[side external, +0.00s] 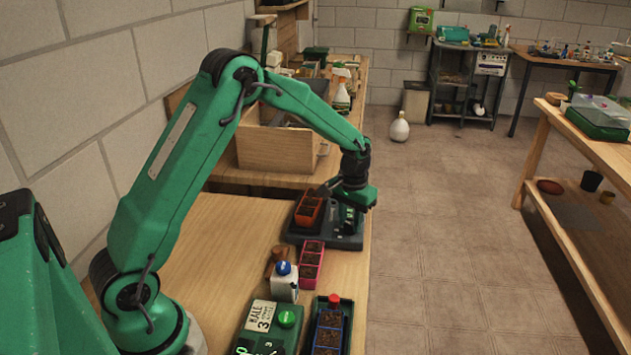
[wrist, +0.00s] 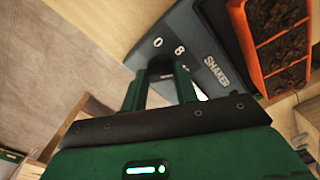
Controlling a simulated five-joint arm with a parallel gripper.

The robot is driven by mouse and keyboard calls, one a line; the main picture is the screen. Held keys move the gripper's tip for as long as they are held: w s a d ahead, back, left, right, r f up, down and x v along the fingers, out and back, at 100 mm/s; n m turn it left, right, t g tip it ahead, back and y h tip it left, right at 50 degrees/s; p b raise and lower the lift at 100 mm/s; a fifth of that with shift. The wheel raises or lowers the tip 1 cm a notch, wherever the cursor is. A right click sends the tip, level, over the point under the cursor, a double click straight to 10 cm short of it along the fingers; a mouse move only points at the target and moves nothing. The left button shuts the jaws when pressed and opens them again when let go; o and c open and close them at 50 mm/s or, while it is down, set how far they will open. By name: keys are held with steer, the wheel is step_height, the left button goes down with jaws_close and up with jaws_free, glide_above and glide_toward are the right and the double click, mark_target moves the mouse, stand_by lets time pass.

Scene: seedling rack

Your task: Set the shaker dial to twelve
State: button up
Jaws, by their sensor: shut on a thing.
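The shaker (side external: 345,241) is a dark grey-blue unit on the wooden bench, with an orange seedling tray (side external: 310,208) on top. In the wrist view the shaker's face (wrist: 213,48) carries the word SHAKER and white marks 0 and 8, with another mark partly covered by a finger. The orange tray (wrist: 280,50) shows at upper right there. My gripper (side external: 351,218) is down at the shaker's right part. In the wrist view its fingers (wrist: 161,70) are shut on the dial, which they mostly hide. I cannot read the dial's setting.
A pink tray (side external: 312,262), a white bottle with a blue cap (side external: 285,284), a green KALE box (side external: 270,325) and a dark tray with a blue cell pack (side external: 345,325) stand nearer on the bench. A wooden crate (side external: 277,150) stands behind. The bench's right edge is close to the shaker.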

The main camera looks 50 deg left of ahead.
mark_target(350, 224)
steer(key=m, duration=0.3)
steer(key=shift+m, duration=0.3)
stand_by(0.4)
steer(key=o, duration=1)
steer(key=shift+r, duration=0.1)
steer(key=shift+r, duration=3.8)
steer(key=shift+r, duration=0.15)
